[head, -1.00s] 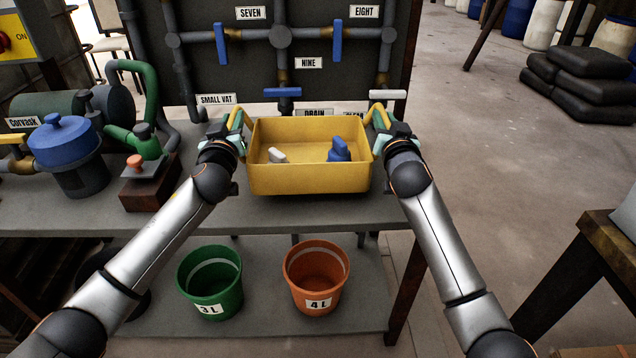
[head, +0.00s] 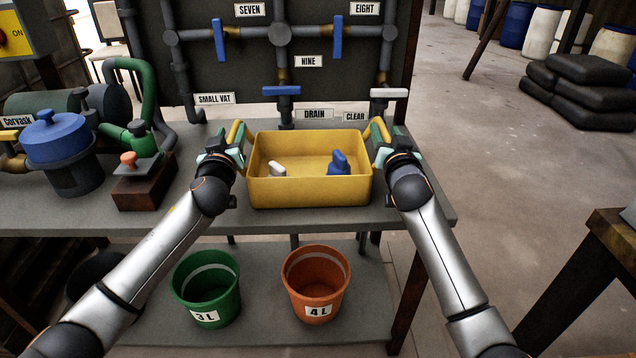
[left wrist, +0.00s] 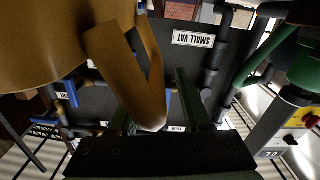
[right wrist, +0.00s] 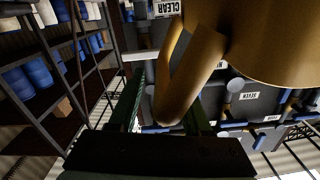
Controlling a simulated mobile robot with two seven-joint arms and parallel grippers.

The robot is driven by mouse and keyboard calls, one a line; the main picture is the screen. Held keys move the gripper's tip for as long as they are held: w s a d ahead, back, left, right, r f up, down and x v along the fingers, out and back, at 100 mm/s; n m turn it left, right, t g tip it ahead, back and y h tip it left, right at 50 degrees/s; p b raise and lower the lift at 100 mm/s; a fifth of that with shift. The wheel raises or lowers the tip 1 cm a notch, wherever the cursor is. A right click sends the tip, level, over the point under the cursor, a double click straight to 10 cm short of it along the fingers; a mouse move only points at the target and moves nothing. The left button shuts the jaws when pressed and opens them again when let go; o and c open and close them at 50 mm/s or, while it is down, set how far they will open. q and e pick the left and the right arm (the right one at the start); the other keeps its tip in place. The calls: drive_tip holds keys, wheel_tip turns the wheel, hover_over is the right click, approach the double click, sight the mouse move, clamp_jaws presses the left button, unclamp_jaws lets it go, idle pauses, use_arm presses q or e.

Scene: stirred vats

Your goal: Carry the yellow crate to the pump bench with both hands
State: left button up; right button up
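The yellow crate (head: 309,192) sits on the front part of the pump bench (head: 420,214), level, with a small white piece (head: 277,169) and a blue piece (head: 339,163) inside. My left gripper (head: 222,150) is at its left handle (head: 236,131), and my right gripper (head: 394,148) is at its right handle (head: 379,128). In the left wrist view the open fingers (left wrist: 155,108) stand either side of the handle with a gap. In the right wrist view the open fingers (right wrist: 167,108) also straddle the handle, with a gap at one side.
A blue-lidded pot (head: 60,140), a green pump (head: 137,140) and a brown block (head: 143,190) stand left of the crate. Pipes and valves back the bench. Green (head: 206,290) and orange (head: 316,285) buckets stand on the lower shelf. Another table (head: 610,230) is at right.

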use_arm(q)
drive_tip(key=shift+o, duration=0.3)
drive_tip(key=shift+d, duration=0.15)
use_arm(e)
drive_tip(key=shift+o, duration=0.3)
drive_tip(key=shift+a, duration=0.15)
use_arm(q)
drive_tip(key=shift+s, duration=0.1)
drive_tip(key=shift+s, duration=0.55)
drive_tip(key=s, duration=1)
drive_tip(key=shift+s, duration=0.35)
use_arm(e)
drive_tip(key=s, duration=1.2)
use_arm(q)
drive_tip(key=shift+d, duration=0.1)
